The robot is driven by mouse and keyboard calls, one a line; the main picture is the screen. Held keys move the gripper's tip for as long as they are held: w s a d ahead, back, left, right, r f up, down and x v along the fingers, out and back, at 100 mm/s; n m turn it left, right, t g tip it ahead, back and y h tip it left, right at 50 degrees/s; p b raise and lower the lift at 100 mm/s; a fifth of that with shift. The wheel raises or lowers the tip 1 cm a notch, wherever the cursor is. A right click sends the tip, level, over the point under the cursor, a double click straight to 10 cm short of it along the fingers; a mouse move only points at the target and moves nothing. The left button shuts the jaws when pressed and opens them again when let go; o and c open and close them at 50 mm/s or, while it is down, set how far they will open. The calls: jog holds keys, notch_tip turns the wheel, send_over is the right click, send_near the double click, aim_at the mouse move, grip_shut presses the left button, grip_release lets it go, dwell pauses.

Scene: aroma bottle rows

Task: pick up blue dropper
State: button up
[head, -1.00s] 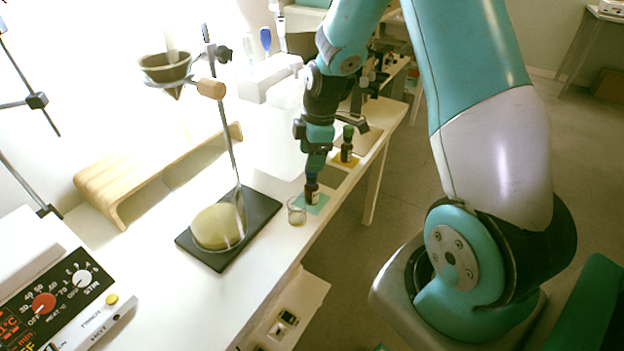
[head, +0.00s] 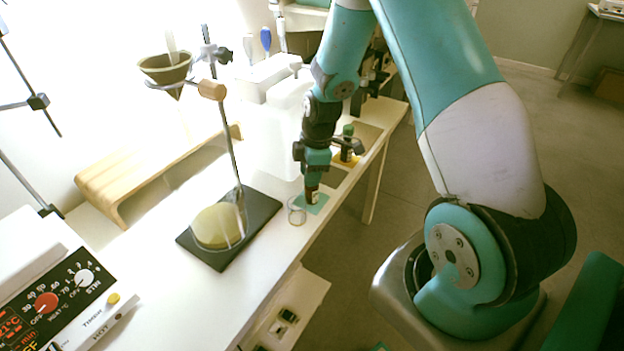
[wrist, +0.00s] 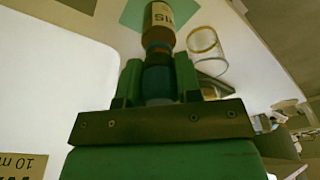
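The blue dropper (wrist: 157,82) is a dark blue bulb with a brownish collar on top of a small labelled brown bottle (wrist: 160,22). In the head view the bottle (head: 312,194) stands upright on a green square mat (head: 319,206). My gripper (head: 313,184) points down over the bottle and hides the bulb there. In the wrist view my gripper's green fingers (wrist: 158,76) stand on both sides of the blue bulb, very close to it. Whether they press on it cannot be told.
An empty glass beaker (head: 296,211) stands beside the bottle, close on its left. A green-topped bottle (head: 347,142) stands on a yellow mat behind. A stand on a black base (head: 268,207) holds a funnel. The table edge is near on the right.

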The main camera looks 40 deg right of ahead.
notch_tip(320, 180, up, 20)
dwell(0.8)
notch_tip(320, 180, down, 8)
jog(key=p, duration=1.2)
jog(key=shift+f, duration=0.1)
jog(key=shift+f, duration=0.15)
